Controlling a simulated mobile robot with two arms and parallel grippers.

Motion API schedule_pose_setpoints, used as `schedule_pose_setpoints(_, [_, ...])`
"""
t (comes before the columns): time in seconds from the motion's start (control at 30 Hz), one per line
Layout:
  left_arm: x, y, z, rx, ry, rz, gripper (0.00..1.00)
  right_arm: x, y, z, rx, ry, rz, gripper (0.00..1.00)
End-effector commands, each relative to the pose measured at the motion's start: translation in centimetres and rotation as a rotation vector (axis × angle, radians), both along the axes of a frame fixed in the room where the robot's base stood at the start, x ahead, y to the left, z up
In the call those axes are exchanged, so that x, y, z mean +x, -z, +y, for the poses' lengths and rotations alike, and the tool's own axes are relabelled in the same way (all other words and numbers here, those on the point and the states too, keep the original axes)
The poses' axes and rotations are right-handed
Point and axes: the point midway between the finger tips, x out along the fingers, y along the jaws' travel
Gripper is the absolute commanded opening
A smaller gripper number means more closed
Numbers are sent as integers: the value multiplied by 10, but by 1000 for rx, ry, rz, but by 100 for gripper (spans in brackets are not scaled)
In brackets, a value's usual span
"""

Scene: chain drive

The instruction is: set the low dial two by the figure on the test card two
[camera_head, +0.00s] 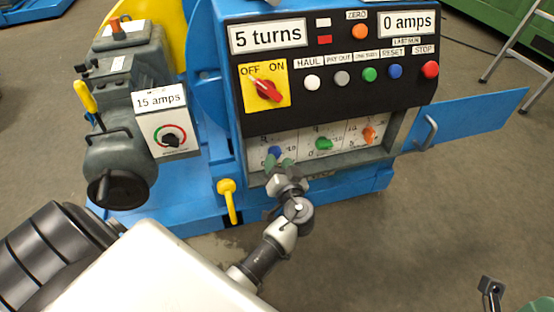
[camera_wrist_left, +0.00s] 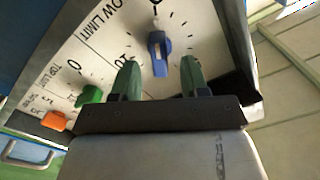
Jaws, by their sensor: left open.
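The blue dial (camera_head: 275,151) is the leftmost of three dials on the light panel low on the blue machine. In the left wrist view the blue dial (camera_wrist_left: 159,53) has a white pointer line and sits on a scale by the words "LOW LIMIT". My left gripper (camera_head: 281,163) is open at this dial. In the wrist view its two green fingers (camera_wrist_left: 160,72) stand on either side of the dial's lower end, with gaps visible. I cannot make out contact. No card marked as a test card can be told; a "15 amps" plate (camera_head: 160,101) stands at the left.
A green dial (camera_head: 323,144) and an orange dial (camera_head: 369,134) sit to the right on the same panel. Above are push buttons and a red switch (camera_head: 266,89). An open blue flap (camera_head: 470,118) juts right. A yellow lever (camera_head: 229,200) stands left of my gripper.

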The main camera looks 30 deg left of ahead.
Motion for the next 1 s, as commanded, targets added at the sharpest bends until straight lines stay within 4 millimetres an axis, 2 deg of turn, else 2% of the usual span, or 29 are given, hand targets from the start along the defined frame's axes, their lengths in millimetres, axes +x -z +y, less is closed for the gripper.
schedule_pose_setpoints(0.2, [14, 1, 16, 0, 1, 1, 45, 0, 3, 0, 0, 0, 1, 41])
schedule_pose_setpoints(0.5, [16, 1, 18, 0, 0, 2, 45, 0, 3, 0, -1, 0, 2, 41])
schedule_pose_setpoints(0.57, [15, 1, 18, 0, 0, 2, 39, 0, 3, 0, -1, 0, 2, 41])
schedule_pose_setpoints(0.8, [15, 1, 18, -1, 1, 2, 2, 0, 4, 0, -1, 0, 2, 41])
schedule_pose_setpoints(1.0, [15, 1, 17, 3, 1, 7, 0, 0, 3, 0, -1, 0, 2, 41])
